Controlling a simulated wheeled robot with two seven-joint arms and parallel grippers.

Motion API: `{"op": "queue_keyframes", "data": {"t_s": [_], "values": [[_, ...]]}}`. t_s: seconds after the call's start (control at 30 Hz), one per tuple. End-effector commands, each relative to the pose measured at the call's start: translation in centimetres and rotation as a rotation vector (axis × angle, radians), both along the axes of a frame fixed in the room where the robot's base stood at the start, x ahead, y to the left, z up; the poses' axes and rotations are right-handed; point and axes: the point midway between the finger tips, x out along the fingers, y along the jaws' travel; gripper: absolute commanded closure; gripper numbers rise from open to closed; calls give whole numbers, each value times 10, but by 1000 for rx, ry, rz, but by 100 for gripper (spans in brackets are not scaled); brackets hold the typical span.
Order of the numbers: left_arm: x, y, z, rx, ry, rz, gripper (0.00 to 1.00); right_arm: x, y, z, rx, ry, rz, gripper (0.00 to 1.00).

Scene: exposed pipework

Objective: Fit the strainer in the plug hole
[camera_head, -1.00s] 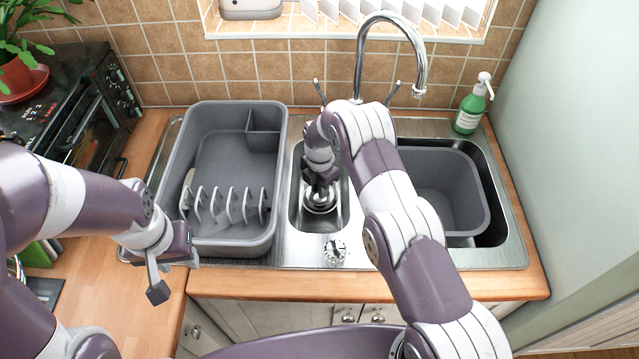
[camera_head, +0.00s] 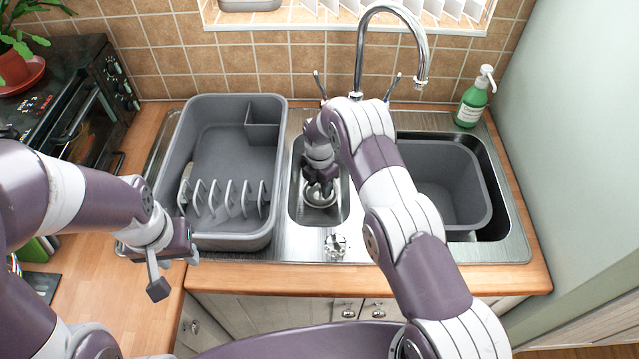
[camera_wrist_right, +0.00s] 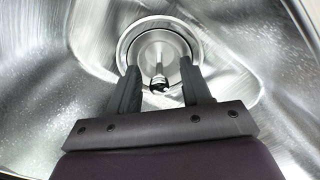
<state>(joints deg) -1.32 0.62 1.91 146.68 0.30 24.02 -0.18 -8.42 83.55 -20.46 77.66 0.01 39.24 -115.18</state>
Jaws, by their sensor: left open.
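The strainer (camera_wrist_right: 158,72) shows in the right wrist view as a small metal piece with an upright stem and a dark-banded end. It stands in the middle of the round plug hole (camera_wrist_right: 125,45) of the small sink bowl (camera_head: 337,211). I cannot tell whether it is seated. My right gripper (camera_wrist_right: 160,66) points down into the bowl, one finger on each side of the stem, with gaps showing. In the head view the right gripper (camera_head: 320,192) hides much of the plug hole. My left gripper (camera_head: 172,275) is open and empty above the left worktop.
A grey dish rack (camera_head: 228,150) stands on the drainer at left. A grey tub (camera_head: 445,185) sits in the right bowl. The tap (camera_head: 424,60) rises behind the small bowl. A green soap bottle (camera_head: 472,104) stands at back right. A chrome fitting (camera_head: 336,244) is at the front sink edge.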

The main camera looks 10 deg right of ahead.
Motion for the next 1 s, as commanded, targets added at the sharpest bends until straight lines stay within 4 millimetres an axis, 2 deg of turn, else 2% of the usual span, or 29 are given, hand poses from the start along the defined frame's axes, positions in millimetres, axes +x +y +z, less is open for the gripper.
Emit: {"op": "queue_keyframes", "data": {"t_s": [0.27,0.37,0.7,0.8,1.0], "values": [[0,0,-2,0,0,0,57,0,0,7,1,-1,0,51],[0,0,-7,0,0,0,57,1,0,23,1,-3,0,51],[0,0,-21,0,0,0,57,0,0,97,0,-2,0,51],[0,0,-23,0,0,0,57,1,0,112,0,-2,0,51],[0,0,-24,0,0,0,57,0,0,126,1,-1,0,51]]}}
